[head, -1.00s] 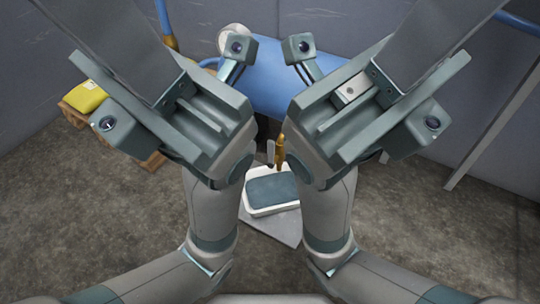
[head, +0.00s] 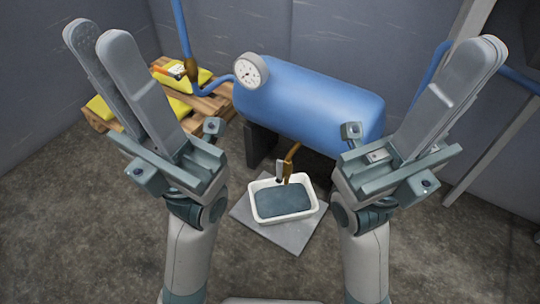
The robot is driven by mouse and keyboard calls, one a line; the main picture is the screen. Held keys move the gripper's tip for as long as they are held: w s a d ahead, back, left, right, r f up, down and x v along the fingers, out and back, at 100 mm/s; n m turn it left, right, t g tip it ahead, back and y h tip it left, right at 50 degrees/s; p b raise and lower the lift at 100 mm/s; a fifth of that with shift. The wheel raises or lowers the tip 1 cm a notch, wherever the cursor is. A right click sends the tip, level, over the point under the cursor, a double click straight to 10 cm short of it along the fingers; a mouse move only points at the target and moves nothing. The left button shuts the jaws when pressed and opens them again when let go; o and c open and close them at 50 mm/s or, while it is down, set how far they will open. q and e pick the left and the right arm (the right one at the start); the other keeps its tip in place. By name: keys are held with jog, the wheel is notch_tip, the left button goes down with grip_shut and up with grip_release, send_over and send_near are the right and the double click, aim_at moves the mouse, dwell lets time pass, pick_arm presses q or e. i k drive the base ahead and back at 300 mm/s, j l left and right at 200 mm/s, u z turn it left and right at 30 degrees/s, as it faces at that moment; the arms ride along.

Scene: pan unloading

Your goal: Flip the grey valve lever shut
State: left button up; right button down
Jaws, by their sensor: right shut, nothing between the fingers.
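The grey valve lever (head: 279,169) is on a brass drain valve (head: 291,160) below the blue tank (head: 310,98). It points downward, roughly along the valve's spout, above the white pan (head: 313,210). My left gripper (head: 98,32) is raised at the upper left, its two fingers apart and empty. My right gripper (head: 493,44) is raised at the upper right, its fingers together with nothing between them. Both grippers are well away from the lever.
The pan holds dark liquid and stands on a grey slab (head: 293,239). A gauge (head: 251,71) is on the tank's left end. A pallet (head: 207,101) with yellow sacks (head: 177,108) is at the left.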

aim_at(279, 163)
jog(key=k+j, duration=0.1)
jog(key=j, duration=0.35)
jog(key=k+j, duration=0.15)
jog(key=j, duration=0.25)
jog(key=k+j, duration=0.1)
jog(key=j, duration=0.35)
jog(key=k+j, duration=0.15)
jog(key=j, duration=0.25)
jog(key=k+j, duration=0.1)
jog(key=j, duration=0.35)
jog(key=k+j, duration=0.15)
jog(key=j, duration=0.25)
